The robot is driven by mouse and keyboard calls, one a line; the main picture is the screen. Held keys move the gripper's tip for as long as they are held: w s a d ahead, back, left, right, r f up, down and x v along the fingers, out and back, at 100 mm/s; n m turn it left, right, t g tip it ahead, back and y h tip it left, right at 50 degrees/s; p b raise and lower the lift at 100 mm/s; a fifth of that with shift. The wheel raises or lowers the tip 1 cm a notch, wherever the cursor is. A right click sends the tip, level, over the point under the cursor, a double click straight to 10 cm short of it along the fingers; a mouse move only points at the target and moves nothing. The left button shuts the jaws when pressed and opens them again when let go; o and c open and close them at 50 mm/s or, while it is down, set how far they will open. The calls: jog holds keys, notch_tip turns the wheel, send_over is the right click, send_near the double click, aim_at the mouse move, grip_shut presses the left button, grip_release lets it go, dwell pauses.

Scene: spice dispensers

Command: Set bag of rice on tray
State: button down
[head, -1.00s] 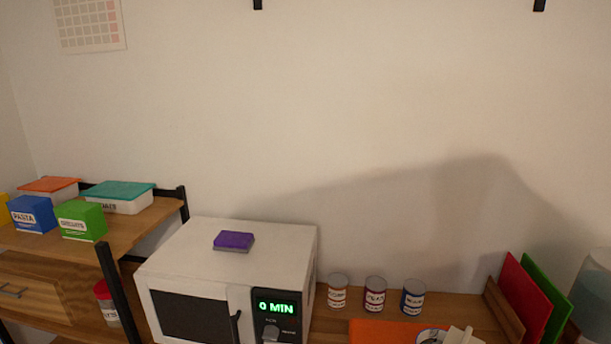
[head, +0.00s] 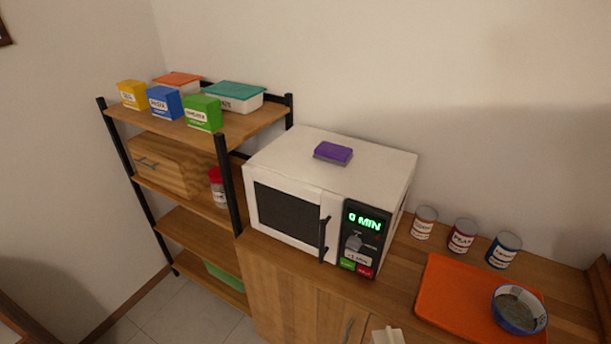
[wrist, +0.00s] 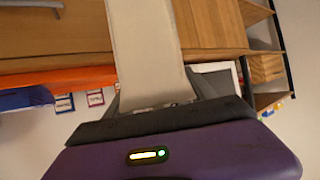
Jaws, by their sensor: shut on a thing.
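My gripper (wrist: 158,95) shows in the wrist view, its dark fingers shut on a long, flat, cream-coloured thing, which I take to be the bag of rice (wrist: 145,45). No label shows on it. In the head view a small pale piece (head: 387,336) shows at the bottom edge; I cannot tell whether it is the bag or my gripper. The orange tray (head: 450,290) lies flat on the wooden counter, right of the microwave. A blue-rimmed round dish (head: 519,310) sits on its right part. The orange tray also shows at the left of the wrist view (wrist: 75,78).
A white microwave (head: 290,215) stands on the counter with a purple sponge (head: 333,152) on top. Several cans, one of them red (head: 462,236), stand behind the tray. A shelf rack (head: 230,125) with boxes is at the left. The tray's left part is bare.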

jog(key=shift+r, duration=0.25)
